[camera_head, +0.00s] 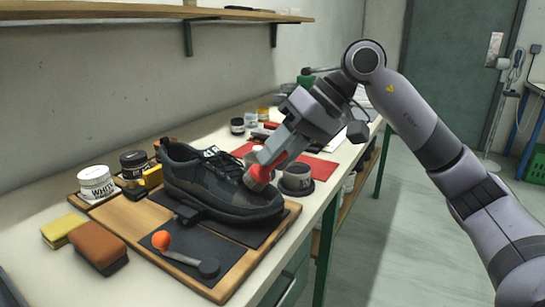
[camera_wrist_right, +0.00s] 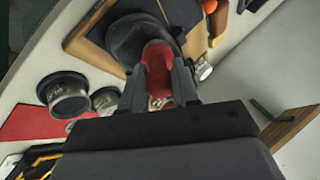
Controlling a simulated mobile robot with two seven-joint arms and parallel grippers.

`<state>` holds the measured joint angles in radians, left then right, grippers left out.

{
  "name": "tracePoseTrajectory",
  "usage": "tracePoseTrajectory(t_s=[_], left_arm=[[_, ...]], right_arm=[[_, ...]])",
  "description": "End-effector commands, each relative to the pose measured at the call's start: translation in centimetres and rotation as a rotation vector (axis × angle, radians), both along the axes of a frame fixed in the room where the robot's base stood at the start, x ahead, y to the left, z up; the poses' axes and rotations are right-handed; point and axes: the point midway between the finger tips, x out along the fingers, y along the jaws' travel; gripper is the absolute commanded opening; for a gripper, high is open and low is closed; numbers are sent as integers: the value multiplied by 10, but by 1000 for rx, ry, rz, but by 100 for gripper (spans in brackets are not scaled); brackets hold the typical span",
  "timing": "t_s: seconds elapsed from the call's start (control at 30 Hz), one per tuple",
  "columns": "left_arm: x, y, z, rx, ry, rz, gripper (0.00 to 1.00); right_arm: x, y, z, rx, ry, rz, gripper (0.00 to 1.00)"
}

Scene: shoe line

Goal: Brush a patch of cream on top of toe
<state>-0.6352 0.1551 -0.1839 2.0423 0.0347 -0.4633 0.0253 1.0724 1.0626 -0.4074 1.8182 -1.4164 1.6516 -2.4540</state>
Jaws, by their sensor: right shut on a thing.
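A black lace-up shoe (camera_head: 205,185) sits on a wooden board (camera_head: 130,212), its toe toward the right. My right gripper (camera_head: 268,164) is shut on a red-handled brush (camera_head: 259,174), whose head is down over the toe end. I cannot tell whether the brush touches the toe. In the right wrist view, the red handle (camera_wrist_right: 158,75) lies between the gripper's fingers (camera_wrist_right: 161,88), in front of the dark shoe (camera_wrist_right: 133,35). No cream patch can be made out on the toe. My left gripper is not in view.
A dark round tin (camera_head: 297,180) stands close beside the toe; it also shows in the right wrist view (camera_wrist_right: 68,97). A white jar (camera_head: 96,183), black jar (camera_head: 133,163), yellow sponge (camera_head: 62,229) and brown block (camera_head: 98,246) are left. An orange knob (camera_head: 161,240) is in front.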

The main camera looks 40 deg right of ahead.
Motion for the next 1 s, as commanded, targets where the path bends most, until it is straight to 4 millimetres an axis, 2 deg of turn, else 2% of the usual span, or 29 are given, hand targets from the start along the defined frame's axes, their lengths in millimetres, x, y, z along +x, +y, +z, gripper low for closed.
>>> tracePoseTrajectory(t_s=[0.27, 0.7, 1.0], left_arm=[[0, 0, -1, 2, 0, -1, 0], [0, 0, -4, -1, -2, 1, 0], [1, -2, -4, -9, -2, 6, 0]], right_arm=[[3, -6, -1, 1, -1, 1, 0], [-11, 26, -2, -1, -1, 4, 0], [-13, 31, -2, 0, 1, 2, 0]])
